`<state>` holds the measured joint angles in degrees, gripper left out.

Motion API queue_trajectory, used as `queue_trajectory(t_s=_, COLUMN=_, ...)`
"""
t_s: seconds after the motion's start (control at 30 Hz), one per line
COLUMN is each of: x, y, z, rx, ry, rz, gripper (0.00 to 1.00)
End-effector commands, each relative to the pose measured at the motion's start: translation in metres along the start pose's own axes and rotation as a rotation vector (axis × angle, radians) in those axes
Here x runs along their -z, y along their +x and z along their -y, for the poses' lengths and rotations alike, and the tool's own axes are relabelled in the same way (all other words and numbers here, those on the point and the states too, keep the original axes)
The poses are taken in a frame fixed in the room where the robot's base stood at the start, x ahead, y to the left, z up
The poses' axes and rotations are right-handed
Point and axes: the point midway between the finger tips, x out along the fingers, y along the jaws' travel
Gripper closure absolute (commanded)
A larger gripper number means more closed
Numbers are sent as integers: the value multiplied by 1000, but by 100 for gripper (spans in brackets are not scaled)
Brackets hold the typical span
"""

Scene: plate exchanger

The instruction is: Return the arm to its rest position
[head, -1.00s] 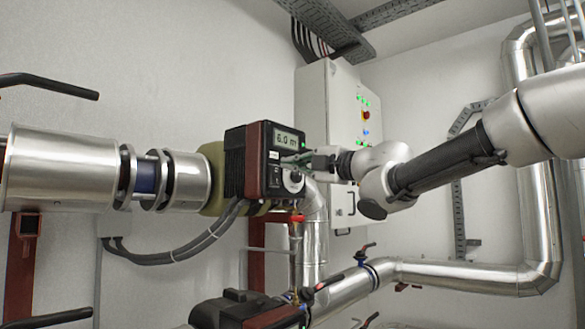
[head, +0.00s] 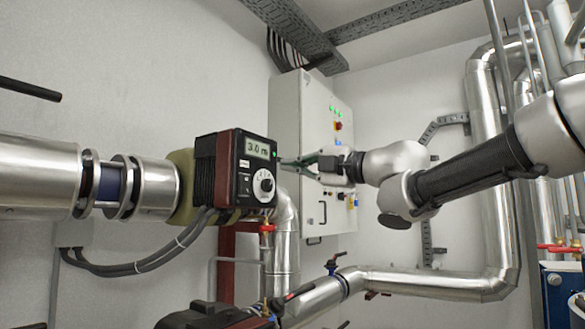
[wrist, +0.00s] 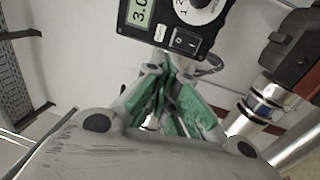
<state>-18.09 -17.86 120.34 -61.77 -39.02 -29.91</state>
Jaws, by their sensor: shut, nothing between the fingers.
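My gripper (head: 284,163) is shut and empty, just to the right of the pump head's front in the head view. Its green-padded fingers meet at the tips in the wrist view (wrist: 166,66). The dark pump control box (head: 236,178) has a red casing edge. Its display (head: 257,149) reads 3.0 m, and a white dial (head: 264,185) sits below it. In the wrist view the dial (wrist: 200,8) and a rocker switch (wrist: 185,41) lie beyond my fingertips, apart from them. My arm extends from the right side of the head view.
A grey control cabinet (head: 314,110) with lit buttons stands behind my gripper. Silver pipes (head: 420,281) run along the right wall and floor. A second pump (head: 215,316) is at bottom centre. Cable trays (head: 300,30) hang overhead. The upper wall area is clear.

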Motion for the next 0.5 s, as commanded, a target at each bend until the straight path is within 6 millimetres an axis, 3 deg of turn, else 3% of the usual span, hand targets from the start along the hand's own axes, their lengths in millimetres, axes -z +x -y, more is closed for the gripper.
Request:
queue_trajectory(t_s=0.33, x=-2, y=0, z=1, rx=4, ry=17, rz=7, gripper=100)
queue_trajectory(t_s=0.43, x=-25, y=-2, z=12, rx=40, ry=86, rz=102, gripper=100)
queue_trajectory(t_s=0.5, x=-56, y=-11, z=32, rx=79, ry=192, rz=233, gripper=100)
